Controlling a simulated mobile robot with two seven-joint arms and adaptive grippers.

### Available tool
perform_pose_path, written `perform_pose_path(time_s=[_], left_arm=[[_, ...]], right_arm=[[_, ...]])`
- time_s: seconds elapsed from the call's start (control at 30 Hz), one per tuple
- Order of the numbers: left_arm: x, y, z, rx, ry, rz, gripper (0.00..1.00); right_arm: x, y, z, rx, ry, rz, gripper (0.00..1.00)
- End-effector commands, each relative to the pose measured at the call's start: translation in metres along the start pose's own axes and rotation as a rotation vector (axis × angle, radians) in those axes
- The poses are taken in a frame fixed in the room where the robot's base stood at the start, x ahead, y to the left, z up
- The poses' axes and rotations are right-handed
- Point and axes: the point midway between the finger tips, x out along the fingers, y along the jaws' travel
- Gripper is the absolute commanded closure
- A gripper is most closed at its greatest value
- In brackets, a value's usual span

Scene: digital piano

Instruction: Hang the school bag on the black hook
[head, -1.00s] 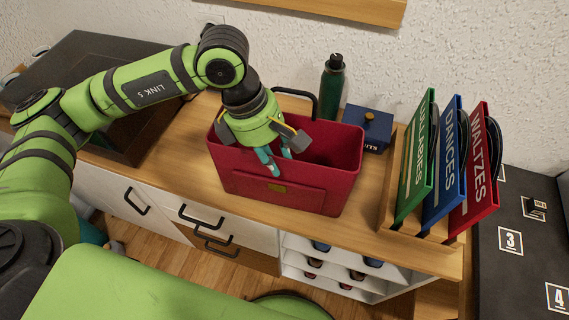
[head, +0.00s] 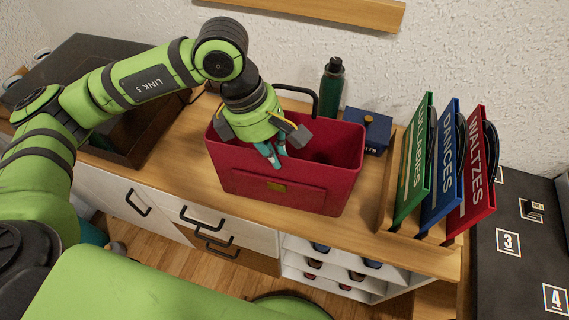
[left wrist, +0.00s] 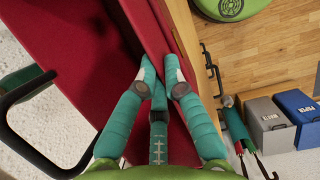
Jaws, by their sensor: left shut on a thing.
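The red school bag (head: 285,192) stands upright on the wooden top, open at the top, with a small gold clasp on its front. Its black handle (head: 300,90) rises at the back. My left gripper (head: 270,153) points down at the bag's front rim, left of the middle. In the left wrist view its teal fingers (left wrist: 159,75) are shut on the red front wall, one on each side. The black handle also shows in the left wrist view (left wrist: 22,108), at the left. I cannot make out the black hook for certain. My right gripper is not in view.
A dark green bottle (head: 331,90) and a blue box (head: 368,130) stand behind the bag. A rack with green, blue and red signs (head: 415,165) is at the right. A dark case (head: 75,80) lies at the left. A wooden board (head: 330,10) is on the wall.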

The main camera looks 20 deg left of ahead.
Motion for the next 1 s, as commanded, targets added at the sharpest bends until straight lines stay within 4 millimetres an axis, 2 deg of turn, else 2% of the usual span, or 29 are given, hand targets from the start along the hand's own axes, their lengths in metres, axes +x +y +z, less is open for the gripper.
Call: perform_pose_path(time_s=[0.5,1.0], left_arm=[[-0.026,0.001,0.009,0.001,-0.002,0.003,1.00],[-0.035,0.003,0.009,-0.008,0.000,0.006,1.00]], right_arm=[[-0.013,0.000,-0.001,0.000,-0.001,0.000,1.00],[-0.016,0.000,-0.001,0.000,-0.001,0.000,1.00]])
